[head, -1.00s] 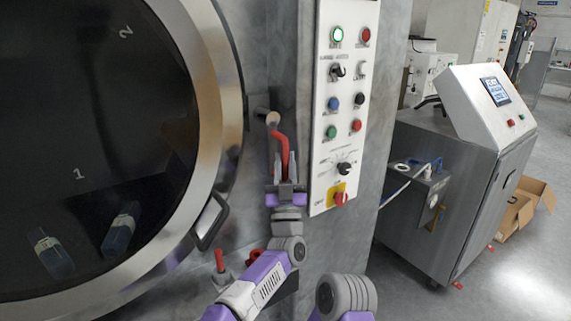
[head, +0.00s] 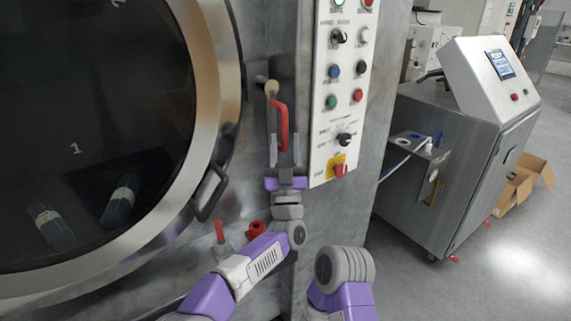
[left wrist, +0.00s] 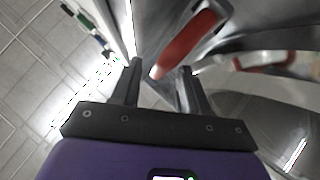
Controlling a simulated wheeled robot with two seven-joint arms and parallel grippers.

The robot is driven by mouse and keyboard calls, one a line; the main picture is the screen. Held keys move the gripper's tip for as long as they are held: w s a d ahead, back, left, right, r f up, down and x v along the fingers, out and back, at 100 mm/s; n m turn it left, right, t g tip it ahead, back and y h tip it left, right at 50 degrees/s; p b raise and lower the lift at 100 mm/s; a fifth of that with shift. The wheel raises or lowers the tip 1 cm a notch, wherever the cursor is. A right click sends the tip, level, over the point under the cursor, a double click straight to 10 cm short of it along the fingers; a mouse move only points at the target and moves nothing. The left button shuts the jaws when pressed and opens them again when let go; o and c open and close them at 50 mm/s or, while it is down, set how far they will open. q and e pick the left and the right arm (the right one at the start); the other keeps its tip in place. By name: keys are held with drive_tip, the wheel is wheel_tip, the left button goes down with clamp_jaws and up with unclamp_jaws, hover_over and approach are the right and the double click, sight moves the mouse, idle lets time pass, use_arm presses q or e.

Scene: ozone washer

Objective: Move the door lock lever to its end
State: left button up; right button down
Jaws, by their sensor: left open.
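The door lock lever has a red handle (head: 281,125) that hangs down from a short round shaft (head: 271,88) on the machine front, between the round door and the control panel. My left gripper (head: 284,140) is open just below it, with the handle's lower end between its spread fingers. In the left wrist view the red handle (left wrist: 187,45) lies ahead of the open fingers (left wrist: 160,70), between their tips. Contact cannot be told. My right gripper is out of view.
The round door (head: 228,90) with its dark window and black handle (head: 208,191) is at the left. A white control panel (head: 341,110) stands close to the right of the lever. Below are a small red lever (head: 219,232) and a red knob (head: 256,229).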

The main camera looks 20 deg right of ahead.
use_arm(q)
drive_tip(key=shift+v, duration=2.15)
